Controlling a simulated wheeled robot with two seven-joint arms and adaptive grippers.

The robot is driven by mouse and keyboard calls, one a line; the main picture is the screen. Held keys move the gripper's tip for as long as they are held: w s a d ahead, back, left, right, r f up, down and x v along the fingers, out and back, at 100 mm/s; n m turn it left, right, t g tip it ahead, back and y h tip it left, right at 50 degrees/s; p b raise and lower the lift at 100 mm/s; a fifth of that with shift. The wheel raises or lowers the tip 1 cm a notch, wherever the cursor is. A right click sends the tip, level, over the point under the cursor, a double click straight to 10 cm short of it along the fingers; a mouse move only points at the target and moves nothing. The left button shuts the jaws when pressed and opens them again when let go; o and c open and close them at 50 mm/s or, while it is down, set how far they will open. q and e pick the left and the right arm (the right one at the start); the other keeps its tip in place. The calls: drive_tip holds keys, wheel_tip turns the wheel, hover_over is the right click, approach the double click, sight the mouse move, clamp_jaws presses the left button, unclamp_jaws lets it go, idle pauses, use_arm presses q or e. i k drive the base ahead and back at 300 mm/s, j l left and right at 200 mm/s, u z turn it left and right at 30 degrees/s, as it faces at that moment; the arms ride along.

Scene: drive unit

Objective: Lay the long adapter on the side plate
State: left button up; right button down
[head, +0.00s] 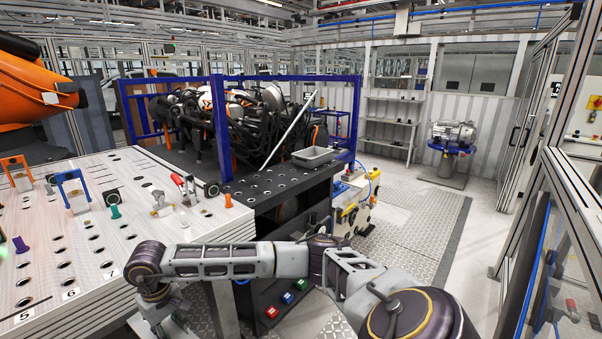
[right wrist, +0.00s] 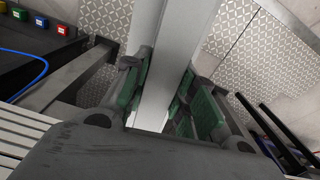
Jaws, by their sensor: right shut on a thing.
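My right gripper (right wrist: 162,78) shows in the right wrist view, its green-padded fingers closed on both sides of a light grey long bar, the long adapter (right wrist: 178,40). The bar runs up past the fingers and out of the top of the picture. In the head view my right arm reaches across the bottom towards the left; its fingers cannot be made out there. A black plate with round holes, seemingly the side plate (head: 252,190), lies beyond the arm, in front of the drive unit (head: 245,115). My left gripper is not in view.
A grey tray (head: 316,156) stands at the plate's far right. A white perforated table (head: 130,235) with clamps and coloured pegs is on the left. A pale rod (head: 288,132) slants before the drive unit. Blue posts (head: 220,130) bound the unit.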

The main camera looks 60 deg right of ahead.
sight(267, 182)
drive_tip(key=i+l+z, duration=0.1)
drive_tip(key=l+z, duration=0.3)
drive_tip(key=i+l, duration=0.1)
drive_tip(key=l, duration=2.7)
drive_tip(key=i, duration=0.05)
